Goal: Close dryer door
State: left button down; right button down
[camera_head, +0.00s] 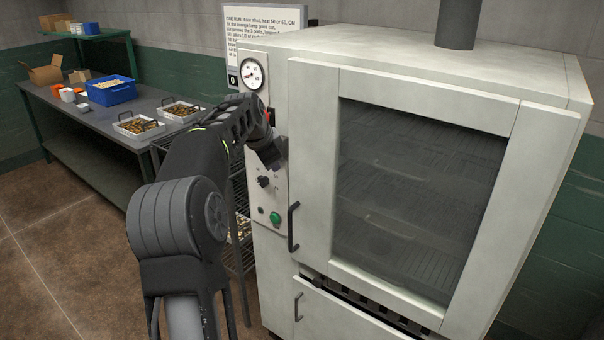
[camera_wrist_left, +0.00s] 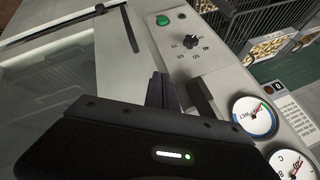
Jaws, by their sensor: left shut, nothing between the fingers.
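The dryer (camera_head: 262,200) is a large pale metal cabinet. Its door (camera_head: 312,170) has a big dark window (camera_head: 415,190) and lies against the cabinet front, or nearly so; I cannot tell whether it is fully shut. The black bar handle (camera_head: 293,227) is on the door's left edge and also shows in the left wrist view (camera_wrist_left: 68,27). My left gripper (camera_head: 272,158) is shut and empty in front of the control panel, near the door's left edge and above the handle. Its fingers show in the left wrist view (camera_wrist_left: 160,90). My right gripper is out of view.
The panel carries a dial gauge (camera_head: 252,75), a black knob (camera_head: 264,181) and a green button (camera_head: 275,218). A lower door (camera_head: 330,318) is below. A table (camera_head: 90,122) with trays and a blue bin (camera_head: 111,90) stands left; floor is clear in front of it.

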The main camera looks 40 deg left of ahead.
pick_arm(q)
jog(key=s+a+r, duration=0.2)
jog(key=s+r, duration=0.1)
jog(key=r, duration=0.2)
jog(key=shift+s+a+r, duration=0.2)
jog(key=shift+a, duration=0.05)
jog(key=shift+f, duration=0.1)
dwell(0.3)
